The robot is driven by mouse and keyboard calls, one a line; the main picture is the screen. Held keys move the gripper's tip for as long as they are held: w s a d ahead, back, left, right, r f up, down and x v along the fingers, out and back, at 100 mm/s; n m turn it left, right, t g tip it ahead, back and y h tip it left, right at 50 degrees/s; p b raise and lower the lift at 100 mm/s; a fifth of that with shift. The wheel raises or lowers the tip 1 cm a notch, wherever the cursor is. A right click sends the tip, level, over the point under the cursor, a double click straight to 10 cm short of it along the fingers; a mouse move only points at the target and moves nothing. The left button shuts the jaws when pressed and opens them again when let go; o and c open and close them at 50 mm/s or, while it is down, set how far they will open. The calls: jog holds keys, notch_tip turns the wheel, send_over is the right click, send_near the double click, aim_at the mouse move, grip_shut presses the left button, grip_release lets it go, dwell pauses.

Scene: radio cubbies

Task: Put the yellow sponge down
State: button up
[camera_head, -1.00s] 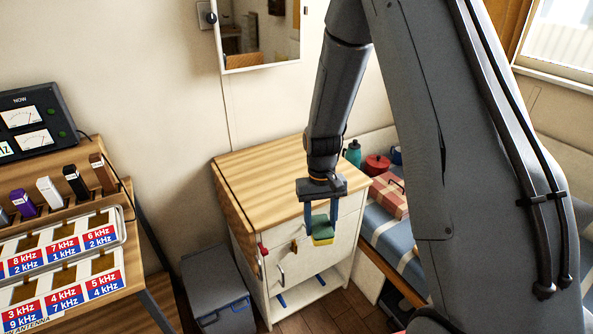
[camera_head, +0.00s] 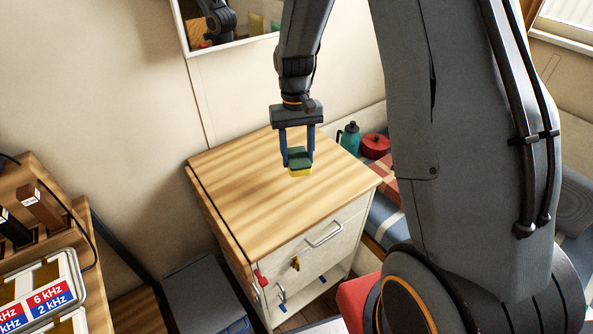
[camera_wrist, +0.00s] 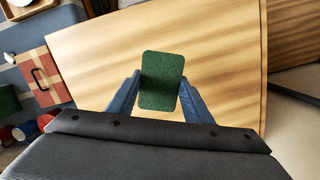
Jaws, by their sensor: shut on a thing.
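The yellow sponge (camera_head: 300,171) has a dark green scouring side that faces up. My gripper (camera_head: 299,156) points down and is shut on it, with one blue finger on each side. In the head view the sponge is seen against the wooden top of the cabinet (camera_head: 240,205); its exact height above that top is hard to tell. In the wrist view the green side of the sponge (camera_wrist: 161,80) sits between the blue fingers, with the bare wooden top (camera_wrist: 225,60) around it.
The cabinet top is clear. A teal bottle (camera_head: 349,138) and a red pot (camera_head: 375,146) stand beyond its right side. A grey bin (camera_head: 205,292) stands at its left, and a rack with labelled slots (camera_head: 40,285) is at the lower left. A mirror (camera_head: 225,25) hangs behind.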

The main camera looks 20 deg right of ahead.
aim_at(296, 154)
jog(key=shift+f+p, duration=0.5)
jog(key=shift+f, duration=2.8)
jog(key=shift+f, duration=0.2)
jog(key=o, duration=0.9)
jog(key=r, duration=0.3)
jog(key=w+r+b, duration=0.1)
jog(key=r, duration=0.3)
jog(key=r+b, duration=0.1)
jog(key=r, duration=0.3)
jog(key=shift+w, duration=0.35)
jog(key=shift+s+r, duration=0.15)
jog(key=shift+r, duration=0.5)
jog(key=s, duration=0.6)
jog(key=s+r+t, duration=0.1)
jog(key=s, duration=0.5)
jog(key=s+r+t, duration=0.1)
jog(key=s, duration=0.6)
jog(key=shift+a+n, duration=0.1)
jog(key=shift+n, duration=0.3)
